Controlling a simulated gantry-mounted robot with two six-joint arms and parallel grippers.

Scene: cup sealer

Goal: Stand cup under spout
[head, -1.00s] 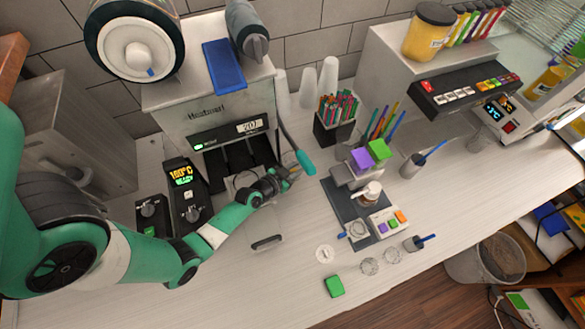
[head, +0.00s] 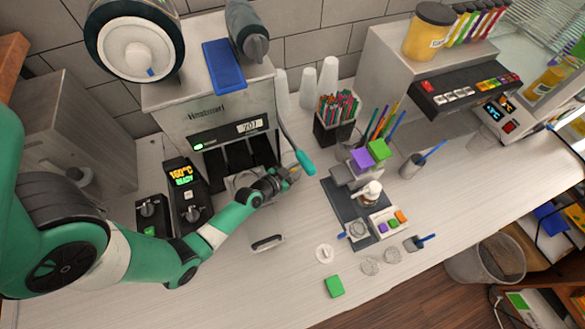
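My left gripper (head: 284,180) is low at the front of the cup sealer (head: 205,110), by its open bay and beside the teal-tipped lever (head: 303,162). It is small and dark here, so I cannot tell whether its fingers are open or hold anything. No cup shows clearly in it. White cups (head: 328,78) stand in several upright stacks behind the sealer's right side. A faint clear shape, perhaps a cup, stands below the button panel (head: 465,95) of the dispenser at the right. I cannot make out a spout. My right gripper is not in view.
A control box (head: 186,195) with a lit display stands left of the sealer bay. A straw holder (head: 336,122), a small stand with purple and green blocks (head: 378,149), and clear round lids (head: 370,266) are to the right.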

